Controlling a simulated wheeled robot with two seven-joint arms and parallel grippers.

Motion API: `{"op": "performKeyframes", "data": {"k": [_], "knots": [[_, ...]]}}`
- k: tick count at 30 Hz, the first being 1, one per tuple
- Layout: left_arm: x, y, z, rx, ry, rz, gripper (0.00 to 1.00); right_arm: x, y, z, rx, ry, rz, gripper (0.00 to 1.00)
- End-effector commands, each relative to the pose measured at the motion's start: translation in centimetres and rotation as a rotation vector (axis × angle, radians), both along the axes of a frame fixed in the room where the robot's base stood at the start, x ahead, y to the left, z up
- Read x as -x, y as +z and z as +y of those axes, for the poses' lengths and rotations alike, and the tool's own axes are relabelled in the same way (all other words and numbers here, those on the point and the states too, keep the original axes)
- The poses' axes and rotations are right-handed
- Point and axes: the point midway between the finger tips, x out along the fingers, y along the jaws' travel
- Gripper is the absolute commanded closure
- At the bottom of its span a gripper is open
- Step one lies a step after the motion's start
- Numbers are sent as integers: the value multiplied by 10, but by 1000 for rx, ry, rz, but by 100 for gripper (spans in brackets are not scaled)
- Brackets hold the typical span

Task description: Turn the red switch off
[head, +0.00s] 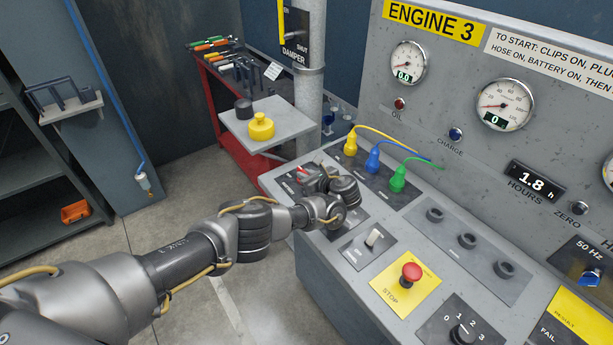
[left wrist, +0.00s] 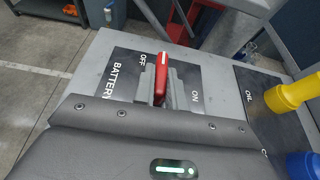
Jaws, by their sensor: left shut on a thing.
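The red switch (left wrist: 161,80) is a red lever with a white stripe on a dark plate marked BATTERY. The OFF word is on its left and the ON word on its right in the left wrist view. The lever stands between the two words; I cannot tell which side it leans to. A bit of its red shows in the head view (head: 303,169) by the gripper. My left gripper (head: 318,177) is at the far left corner of the console, shut on the lever. Its fingers are partly hidden behind my wrist. My right gripper is not in view.
Yellow (head: 350,144), blue (head: 373,161) and green (head: 397,178) plugs with cables stand just right of the gripper. A grey toggle (head: 374,237) and a red stop button (head: 411,271) sit nearer. A small shelf (head: 284,128) with a yellow object stands behind.

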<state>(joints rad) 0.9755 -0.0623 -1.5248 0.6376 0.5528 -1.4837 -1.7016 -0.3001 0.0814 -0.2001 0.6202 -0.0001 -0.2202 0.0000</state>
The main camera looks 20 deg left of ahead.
Motion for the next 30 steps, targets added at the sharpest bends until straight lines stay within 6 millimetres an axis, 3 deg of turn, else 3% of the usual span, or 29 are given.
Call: {"op": "performKeyframes", "data": {"k": [12, 13, 18, 26, 30], "knots": [[1, -2, 1, 0, 10, 4, 100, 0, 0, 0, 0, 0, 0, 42], [1, -2, 1, 0, 10, 4, 86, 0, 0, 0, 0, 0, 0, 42], [1, -2, 0, 0, 9, 3, 65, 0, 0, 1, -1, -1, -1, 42], [0, 0, 0, 0, 7, 2, 65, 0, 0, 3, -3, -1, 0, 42], [0, 9, -1, 0, 6, 2, 65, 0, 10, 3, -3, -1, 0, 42]]}}
